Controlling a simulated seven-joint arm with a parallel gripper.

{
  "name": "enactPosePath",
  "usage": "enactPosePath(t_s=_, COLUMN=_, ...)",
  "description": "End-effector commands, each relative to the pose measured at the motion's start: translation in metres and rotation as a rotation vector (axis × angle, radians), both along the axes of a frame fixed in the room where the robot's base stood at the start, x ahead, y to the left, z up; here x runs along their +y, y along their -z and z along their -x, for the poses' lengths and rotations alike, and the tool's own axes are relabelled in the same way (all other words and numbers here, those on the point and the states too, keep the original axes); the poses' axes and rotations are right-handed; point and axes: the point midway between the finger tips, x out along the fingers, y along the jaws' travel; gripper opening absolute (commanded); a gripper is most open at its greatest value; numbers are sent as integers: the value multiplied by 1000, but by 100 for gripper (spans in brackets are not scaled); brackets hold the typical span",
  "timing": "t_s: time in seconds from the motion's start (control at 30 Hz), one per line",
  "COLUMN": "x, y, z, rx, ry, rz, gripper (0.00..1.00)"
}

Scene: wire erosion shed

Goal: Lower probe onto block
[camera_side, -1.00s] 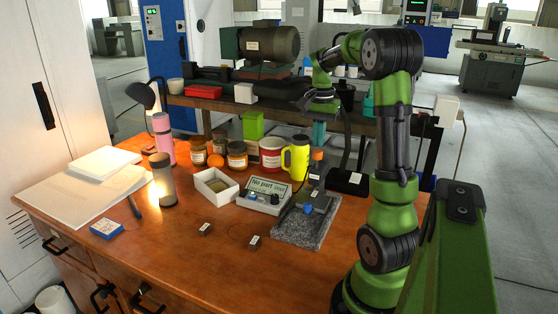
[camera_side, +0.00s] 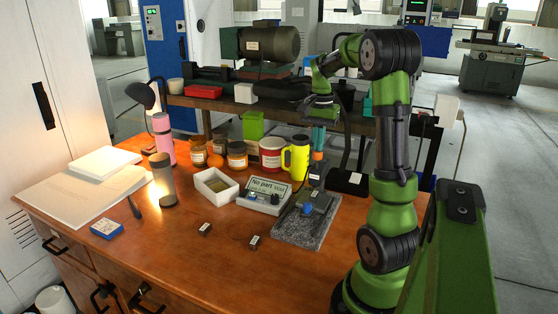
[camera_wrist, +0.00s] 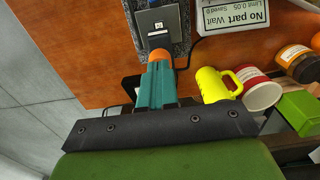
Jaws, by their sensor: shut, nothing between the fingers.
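My gripper (camera_side: 318,139) has teal fingers that are shut and empty, pointing down at the orange cap (camera_side: 317,156) of the probe stand. In the wrist view the shut fingers (camera_wrist: 157,85) reach to the orange cap (camera_wrist: 160,57); I cannot tell whether they touch it. The dark stand (camera_side: 317,174) with a blue knob (camera_side: 307,208) stands on a speckled granite plate (camera_side: 296,233). Two small dark labelled blocks (camera_side: 204,229) (camera_side: 254,242) lie on the table left of the plate. The probe tip cannot be made out.
A display box (camera_side: 265,194) beside the plate reads "No part Wait". A white open tray (camera_side: 215,188) stands left of it. The wooden front left of the table is mostly clear.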

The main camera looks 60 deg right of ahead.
Motion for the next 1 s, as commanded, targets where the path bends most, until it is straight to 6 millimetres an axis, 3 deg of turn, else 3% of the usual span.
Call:
enactPosePath(t_s=0.5, x=0, y=8, z=0, rx=1, ry=0, rz=0, gripper=0)
enactPosePath(t_s=1.0, x=0, y=-30, z=0, rx=-1, ry=-2, rz=2, gripper=0)
